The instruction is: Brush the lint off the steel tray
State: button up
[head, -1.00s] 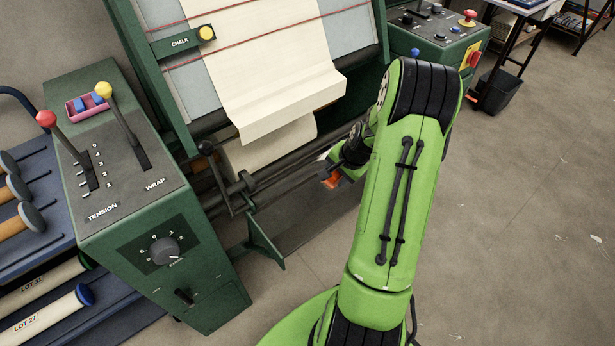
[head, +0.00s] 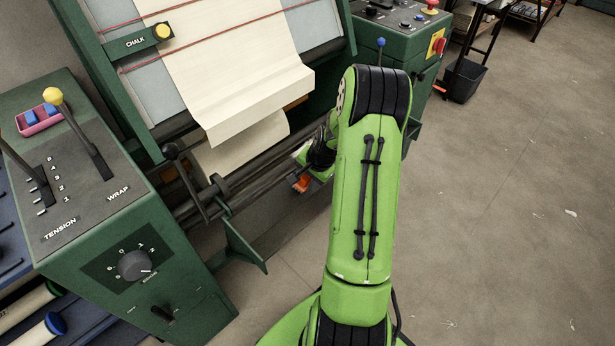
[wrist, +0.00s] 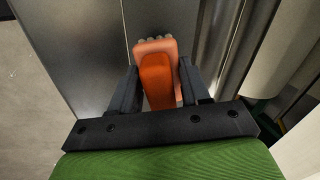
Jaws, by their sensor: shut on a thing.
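In the wrist view, my gripper (wrist: 160,90) is shut on an orange brush (wrist: 158,80), one black finger on each side of its handle. The brush's pale bristle tips show at its far end, over the steel tray (wrist: 85,50). I cannot tell whether they touch it. In the head view, the tray (head: 275,212) lies low under the machine's rollers. My gripper (head: 312,165) is at its far right part, mostly hidden by my arm, with a bit of the orange brush (head: 301,184) showing. I cannot make out lint on the tray.
Cream cloth (head: 235,90) hangs from the green machine above the rollers (head: 240,185). A green control box (head: 120,220) with levers stands at left, a second one (head: 405,40) behind my arm. A black bin (head: 465,82) stands at the upper right. The floor at right is open.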

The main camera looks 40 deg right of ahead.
jog(key=shift+b+x, duration=0.75)
jog(key=shift+x, duration=0.25)
jog(key=shift+d+r+p, duration=0.15)
jog(key=shift+d+p, duration=0.15)
jog(key=shift+d, duration=1.7)
jog(key=shift+a+f+b, duration=0.15)
jog(key=shift+a+b, duration=0.1)
jog(key=shift+a, duration=0.85)
jog(key=shift+a+f+b, duration=0.1)
jog(key=shift+a+b, duration=0.15)
jog(key=shift+a, duration=0.8)
jog(key=shift+p+v, duration=1.95)
jog(key=shift+v, duration=1.05)
jog(key=shift+d+r, duration=0.15)
